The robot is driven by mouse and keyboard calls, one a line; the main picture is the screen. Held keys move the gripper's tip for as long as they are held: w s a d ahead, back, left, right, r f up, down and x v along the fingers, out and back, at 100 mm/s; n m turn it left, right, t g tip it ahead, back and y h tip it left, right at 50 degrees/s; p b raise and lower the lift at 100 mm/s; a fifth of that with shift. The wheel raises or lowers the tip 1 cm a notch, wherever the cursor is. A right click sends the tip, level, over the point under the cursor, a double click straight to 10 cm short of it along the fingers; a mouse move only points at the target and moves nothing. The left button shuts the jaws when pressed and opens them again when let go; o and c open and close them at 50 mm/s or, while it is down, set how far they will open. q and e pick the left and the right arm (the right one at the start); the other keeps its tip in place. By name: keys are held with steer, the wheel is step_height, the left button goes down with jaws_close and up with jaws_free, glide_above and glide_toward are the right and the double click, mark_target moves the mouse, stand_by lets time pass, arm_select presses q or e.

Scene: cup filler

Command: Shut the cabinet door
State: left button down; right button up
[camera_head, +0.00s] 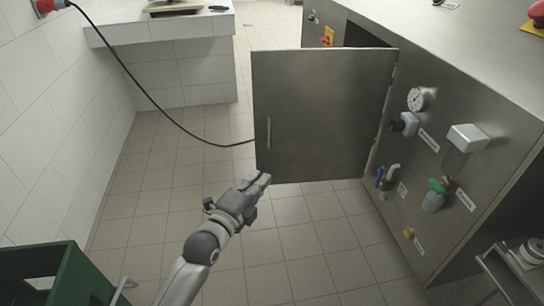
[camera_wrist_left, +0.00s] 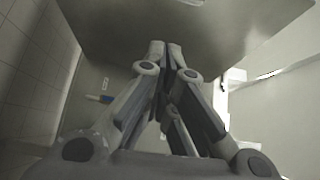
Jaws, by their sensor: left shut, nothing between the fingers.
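The grey metal cabinet door (camera_head: 322,110) stands wide open in the head view, swung out to the left from its hinge on the cabinet (camera_head: 470,110). A slim vertical handle (camera_head: 268,133) is near its free left edge. My left gripper (camera_head: 262,180) is shut and empty, in front of the door's lower left corner; I cannot tell whether it touches. In the left wrist view the closed fingers (camera_wrist_left: 168,48) point toward the door panel (camera_wrist_left: 190,25), which fills the upper part. My right gripper is not in view.
A green crate (camera_head: 60,275) is at the lower left. A metal trolley or stand (camera_head: 510,275) is at the lower right. A black cable (camera_head: 150,120) hangs from the wall to behind the door. Tiled floor (camera_head: 160,200) is free left of the door.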

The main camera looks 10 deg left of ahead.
arm_select(q)
steer(key=w+b, duration=0.2)
steer(key=w, duration=1.1)
steer(key=shift+d, duration=0.4)
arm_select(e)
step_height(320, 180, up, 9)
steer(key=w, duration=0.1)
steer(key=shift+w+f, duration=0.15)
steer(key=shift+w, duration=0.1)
arm_select(q)
steer(key=shift+w+a, duration=0.1)
